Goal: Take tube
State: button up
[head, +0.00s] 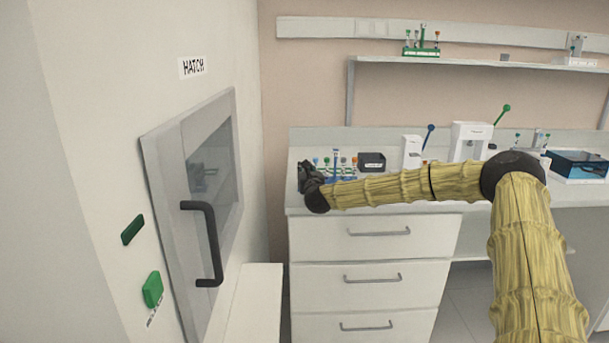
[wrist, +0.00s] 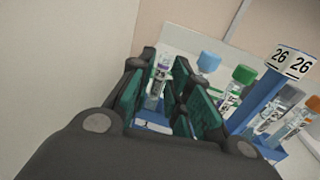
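My gripper (head: 309,180) is at the left end of the counter, beside a blue tube rack (head: 342,180). In the wrist view my gripper (wrist: 163,75) has its green-padded fingers apart. A clear tube with a pale top and a printed label (wrist: 158,82) stands between them, with no clear grip on it. The lower part of the tube between the fingers is partly hidden.
A wall hatch (head: 205,170) with a dark handle is at the left. On the counter right of the rack are a dark box (head: 371,162), white devices (head: 470,140) and a blue tray (head: 578,165). A shelf above holds a green rack (head: 421,52).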

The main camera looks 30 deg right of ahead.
jog(key=shift+x, duration=0.95)
jog(key=c, duration=0.4)
jog(key=shift+d, duration=0.1)
notch_tip(320, 180, up, 10)
jog(key=shift+s+r, duration=0.1)
